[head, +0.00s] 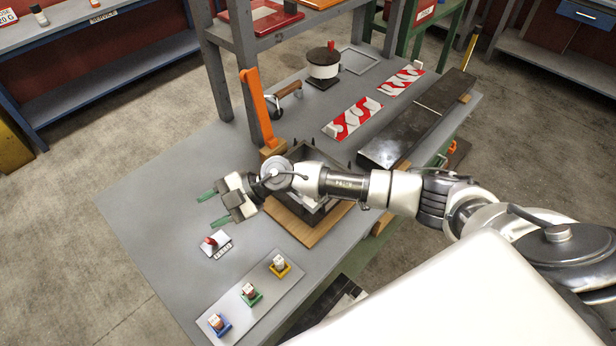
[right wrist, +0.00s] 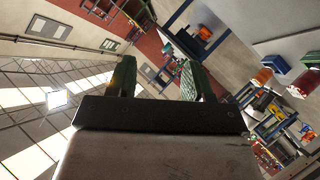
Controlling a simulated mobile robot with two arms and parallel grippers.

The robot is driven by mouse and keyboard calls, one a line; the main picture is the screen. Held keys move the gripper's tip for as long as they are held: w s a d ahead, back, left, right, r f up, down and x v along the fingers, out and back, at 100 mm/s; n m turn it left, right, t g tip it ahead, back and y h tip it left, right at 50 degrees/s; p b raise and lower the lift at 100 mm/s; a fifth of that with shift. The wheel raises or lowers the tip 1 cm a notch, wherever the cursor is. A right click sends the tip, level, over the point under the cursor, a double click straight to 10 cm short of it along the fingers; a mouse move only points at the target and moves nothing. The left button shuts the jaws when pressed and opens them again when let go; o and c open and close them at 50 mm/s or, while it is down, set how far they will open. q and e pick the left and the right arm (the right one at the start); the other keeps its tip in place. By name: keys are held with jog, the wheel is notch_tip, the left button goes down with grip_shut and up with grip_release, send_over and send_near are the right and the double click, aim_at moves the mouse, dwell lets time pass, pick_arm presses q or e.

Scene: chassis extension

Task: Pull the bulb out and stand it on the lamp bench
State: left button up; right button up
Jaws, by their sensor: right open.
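My right gripper (head: 212,207) reaches in from the right above the grey bench (head: 150,205), its two green fingers apart and pointing left. It is open and empty. In the right wrist view, its fingers (right wrist: 157,78) stand apart with only the room between them. A small white plate with a red-topped part (head: 210,241) lies on the bench just below the fingers, apart from them. A dark open-topped housing (head: 322,158) on a wooden board is partly hidden by my arm. I cannot make out which thing is the bulb. My left gripper is not in view.
The bench's left side is clear.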

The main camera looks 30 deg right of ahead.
jog(key=w+d+g+h, duration=0.1)
jog(key=d+h, duration=0.3)
jog(key=d, duration=0.4)
jog(key=w+d+f+m+g+h, duration=0.1)
jog(key=d+h, duration=0.3)
jog(key=d, duration=0.5)
jog(key=w+d+m+g+h, duration=0.1)
jog(key=w+d+h, duration=0.2)
jog(key=d, duration=0.5)
jog(key=shift+w+d+f+h, duration=0.15)
jog(key=shift+w+f+h, duration=0.25)
jog(key=shift+h, duration=0.5)
jog(key=shift+s, duration=0.1)
notch_tip(320, 180, down, 9)
jog(key=b, duration=0.6)
